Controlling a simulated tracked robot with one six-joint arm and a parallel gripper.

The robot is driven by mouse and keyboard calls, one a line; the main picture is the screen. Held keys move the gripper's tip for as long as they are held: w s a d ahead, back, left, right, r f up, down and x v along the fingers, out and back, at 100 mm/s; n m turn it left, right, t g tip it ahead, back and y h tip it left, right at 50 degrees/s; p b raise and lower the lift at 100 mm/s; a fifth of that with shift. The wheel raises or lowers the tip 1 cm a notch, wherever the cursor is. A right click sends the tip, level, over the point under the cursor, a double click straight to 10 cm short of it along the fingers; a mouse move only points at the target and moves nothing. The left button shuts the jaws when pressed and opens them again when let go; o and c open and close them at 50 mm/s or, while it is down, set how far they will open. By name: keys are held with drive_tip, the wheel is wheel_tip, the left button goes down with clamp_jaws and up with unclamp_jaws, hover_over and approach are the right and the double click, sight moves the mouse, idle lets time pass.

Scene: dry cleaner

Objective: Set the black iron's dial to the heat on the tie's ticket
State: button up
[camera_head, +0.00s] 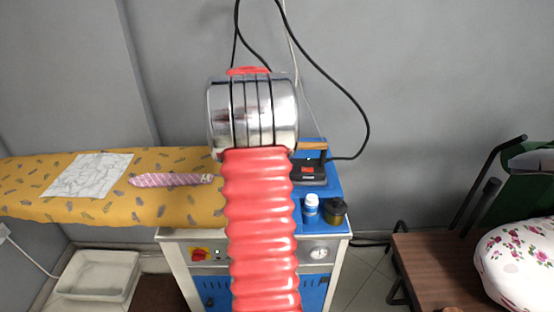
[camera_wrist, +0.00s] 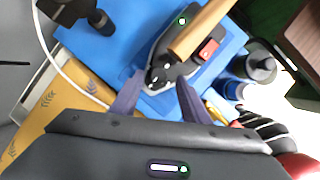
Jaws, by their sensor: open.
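The black iron (camera_head: 312,175) stands on the blue top of the steam unit, partly hidden behind my arm. In the wrist view the iron (camera_wrist: 163,47) shows a wooden handle (camera_wrist: 200,27), a red patch and a dark rounded end with small white marks. I cannot make out a dial setting. My gripper (camera_wrist: 158,82) is open, its two fingers either side of that rounded end; contact is unclear. The pink patterned tie (camera_head: 165,180) lies on the yellow board. A small pale tag (camera_head: 207,178) is at its right end, its marking too small to read.
A white-and-blue bottle (camera_head: 311,208) and a dark jar (camera_head: 334,211) stand at the front of the blue top (camera_head: 325,190). Cables hang behind the iron. A white patterned cloth (camera_head: 90,175) lies on the yellow board (camera_head: 120,212). A brown bench (camera_head: 430,262) is at right.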

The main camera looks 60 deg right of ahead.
drive_tip(key=shift+x, duration=1.35)
drive_tip(key=shift+c, duration=0.3)
